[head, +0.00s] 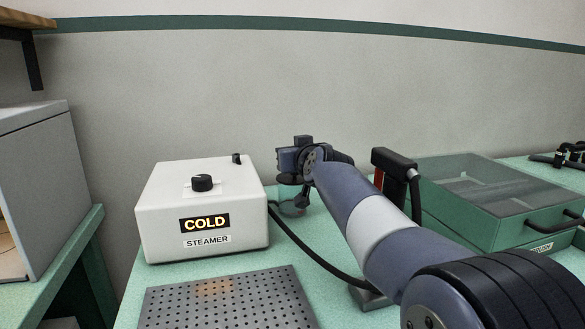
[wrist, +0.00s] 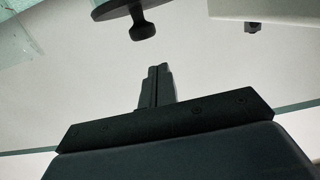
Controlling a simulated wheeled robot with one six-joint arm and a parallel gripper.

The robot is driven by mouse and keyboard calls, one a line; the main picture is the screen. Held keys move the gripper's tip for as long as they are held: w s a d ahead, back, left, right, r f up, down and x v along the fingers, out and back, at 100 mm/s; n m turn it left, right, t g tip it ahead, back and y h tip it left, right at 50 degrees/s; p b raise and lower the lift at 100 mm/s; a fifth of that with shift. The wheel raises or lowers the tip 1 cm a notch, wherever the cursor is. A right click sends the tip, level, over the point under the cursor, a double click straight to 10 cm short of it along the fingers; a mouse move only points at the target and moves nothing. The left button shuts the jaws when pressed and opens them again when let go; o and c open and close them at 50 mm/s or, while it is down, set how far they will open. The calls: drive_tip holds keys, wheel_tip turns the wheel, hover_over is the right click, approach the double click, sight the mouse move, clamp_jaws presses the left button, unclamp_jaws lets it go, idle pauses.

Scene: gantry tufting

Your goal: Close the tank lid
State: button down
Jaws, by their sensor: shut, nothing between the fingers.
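My gripper shows in the wrist view (wrist: 158,71) with its two dark fingers together and nothing between them. A dark round disc with a knob (wrist: 142,29), which looks like the tank lid, is at the top of the wrist view, apart from my fingertips. In the head view my wrist hides much of this spot, and the fingertips cannot be made out. I cannot tell how far the lid is open.
The white steamer (head: 160,220), its sign reading COLD, stands left of my arm; its body also shows in the wrist view (wrist: 270,10). A perforated plate (head: 225,305) lies in front. A green clear-topped box (head: 465,215) and black-topped post (head: 394,160) are right. A dark hose (head: 310,252) crosses the table.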

sight(295, 175)
drive_tip(key=shift+s+d+f+b, duration=0.1)
drive_tip(key=shift+s+f+b, duration=0.35)
drive_tip(key=shift+b, duration=0.6)
drive_tip(key=s+f+b, duration=0.1)
drive_tip(key=b, duration=0.2)
drive_tip(key=shift+d+f, duration=0.1)
drive_tip(key=shift+f, duration=0.1)
drive_tip(key=shift+s+d+f+b, duration=0.1)
drive_tip(key=shift+s+f+b, duration=0.2)
drive_tip(key=shift+f+b, duration=0.45)
drive_tip(key=shift+s+f+b, duration=0.25)
drive_tip(key=shift+f+b, duration=0.3)
drive_tip(key=shift+b, duration=0.3)
drive_tip(key=shift+f, duration=0.1)
drive_tip(key=shift+s, duration=0.1)
drive_tip(key=r+v, duration=0.1)
drive_tip(key=v, duration=1)
drive_tip(key=shift+t, duration=0.3)
drive_tip(key=x, duration=1)
drive_tip(key=shift+f, duration=0.35)
